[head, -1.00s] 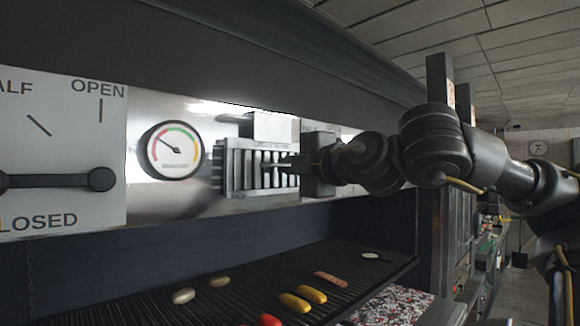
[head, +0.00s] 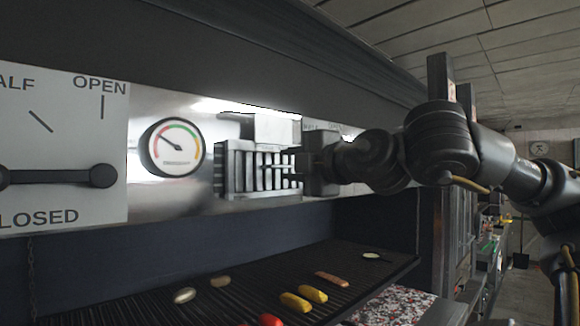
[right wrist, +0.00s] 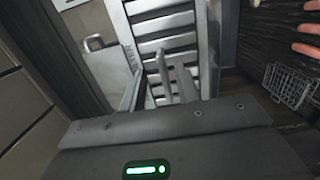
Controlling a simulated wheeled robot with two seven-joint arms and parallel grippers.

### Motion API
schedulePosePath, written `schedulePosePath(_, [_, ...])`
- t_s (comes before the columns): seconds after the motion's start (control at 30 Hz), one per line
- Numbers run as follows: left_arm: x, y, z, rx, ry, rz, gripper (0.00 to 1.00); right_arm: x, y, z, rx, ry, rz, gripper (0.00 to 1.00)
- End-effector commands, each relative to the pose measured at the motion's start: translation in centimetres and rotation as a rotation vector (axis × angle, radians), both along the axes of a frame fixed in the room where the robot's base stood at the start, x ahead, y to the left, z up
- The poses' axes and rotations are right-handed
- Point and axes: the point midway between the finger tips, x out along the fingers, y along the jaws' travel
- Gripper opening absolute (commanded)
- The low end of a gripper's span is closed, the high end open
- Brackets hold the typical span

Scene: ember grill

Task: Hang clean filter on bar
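The filter (head: 232,170), a silvery metal panel with slats, is upright against or just in front of the steel hood face, right of the gauge. It also fills the upper middle of the right wrist view (right wrist: 160,22). My right gripper (head: 292,166) reaches it from the right. In the right wrist view its two fingers (right wrist: 175,70) are close together at the slatted face and appear shut on the filter; the exact contact is hard to see. A pale plate with lettering (right wrist: 132,65) stands beside the filter. I cannot make out the bar. My left gripper is not in view.
A round gauge (head: 172,147) and a damper panel with a dark lever (head: 50,177) are at left. Below is a grill (head: 225,300) with several food pieces. A wire basket (right wrist: 288,85) shows at right in the wrist view. The dark hood (head: 250,65) overhangs above.

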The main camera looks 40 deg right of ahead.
Motion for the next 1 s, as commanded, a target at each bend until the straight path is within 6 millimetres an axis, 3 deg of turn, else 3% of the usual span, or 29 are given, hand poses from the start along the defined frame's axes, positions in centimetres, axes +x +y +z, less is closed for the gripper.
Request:
schedulePosePath(0.2, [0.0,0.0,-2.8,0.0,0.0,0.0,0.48,-4.0,0.5,-0.4,-0.003,-0.009,0.0,0.32])
schedulePosePath(0.5, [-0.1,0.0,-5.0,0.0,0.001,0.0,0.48,-9.0,1.0,-0.2,-0.001,-0.006,0.0,0.32])
schedulePosePath(0.7, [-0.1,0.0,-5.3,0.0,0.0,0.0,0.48,-10.1,1.1,0.0,0.001,-0.004,0.0,0.32])
schedulePosePath(1.0, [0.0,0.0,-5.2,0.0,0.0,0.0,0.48,-10.2,1.1,0.1,0.001,-0.003,0.0,0.32])
